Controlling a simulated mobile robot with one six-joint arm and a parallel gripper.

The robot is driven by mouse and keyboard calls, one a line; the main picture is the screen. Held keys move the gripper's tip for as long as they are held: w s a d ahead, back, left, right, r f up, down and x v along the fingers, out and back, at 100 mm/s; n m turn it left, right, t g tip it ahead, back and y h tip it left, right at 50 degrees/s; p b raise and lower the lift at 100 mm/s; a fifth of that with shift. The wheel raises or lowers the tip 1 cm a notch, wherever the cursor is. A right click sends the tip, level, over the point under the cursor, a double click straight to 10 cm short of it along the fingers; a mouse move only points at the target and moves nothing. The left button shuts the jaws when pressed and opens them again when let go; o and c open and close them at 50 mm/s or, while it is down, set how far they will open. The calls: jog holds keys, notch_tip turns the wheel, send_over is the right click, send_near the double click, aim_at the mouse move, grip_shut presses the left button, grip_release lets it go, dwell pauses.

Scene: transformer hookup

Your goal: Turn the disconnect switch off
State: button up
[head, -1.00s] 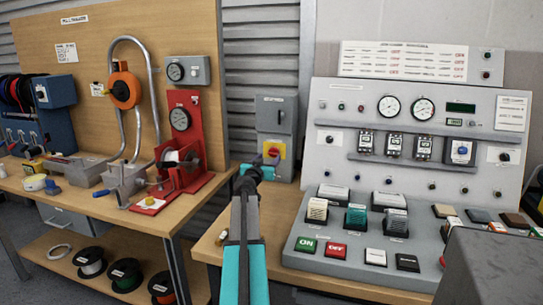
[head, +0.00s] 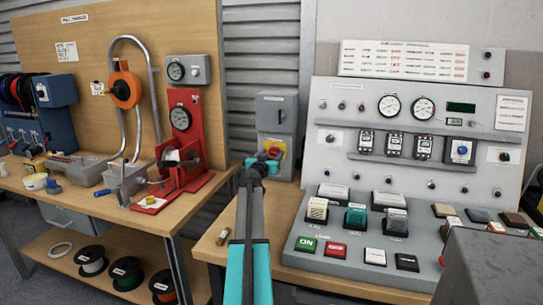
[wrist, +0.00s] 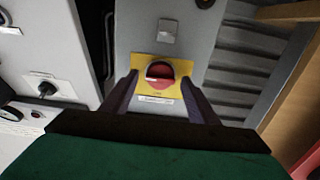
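The disconnect switch is a grey box (head: 276,112) on the bench by the wall. It has a yellow plate with a red rotary knob (head: 275,151) low on its front. In the wrist view the red knob (wrist: 160,73) sits upper centre on its yellow plate (wrist: 158,93). A white label under the knob is too small to read. My gripper (wrist: 160,80) is open, with one dark finger on each side of the knob and a gap showing on both sides. In the head view my gripper (head: 267,160) is in front of the plate and partly covers it.
A sloped control console (head: 420,150) with gauges and buttons stands to the right. A red press-like stand (head: 183,150) and an orange reel (head: 125,90) are on the left workbench. The bench near the switch holds a small brass-coloured cylinder (head: 223,237).

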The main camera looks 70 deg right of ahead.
jog(key=c, duration=0.9)
jog(key=shift+c, duration=0.2)
jog(key=shift+f+n+b, duration=0.1)
jog(key=shift+n+b, duration=1.15)
jog(key=shift+n, duration=0.25)
jog(key=n+b, duration=0.1)
jog(key=n, duration=0.2)
jog(key=shift+w+n+b, duration=0.1)
jog(key=shift+n+b, duration=0.2)
jog(key=n, duration=0.5)
jog(key=shift+n, duration=0.3)
jog(key=n, duration=0.5)
jog(key=shift+n+p, duration=0.4)
jog(key=shift+f, duration=0.1)
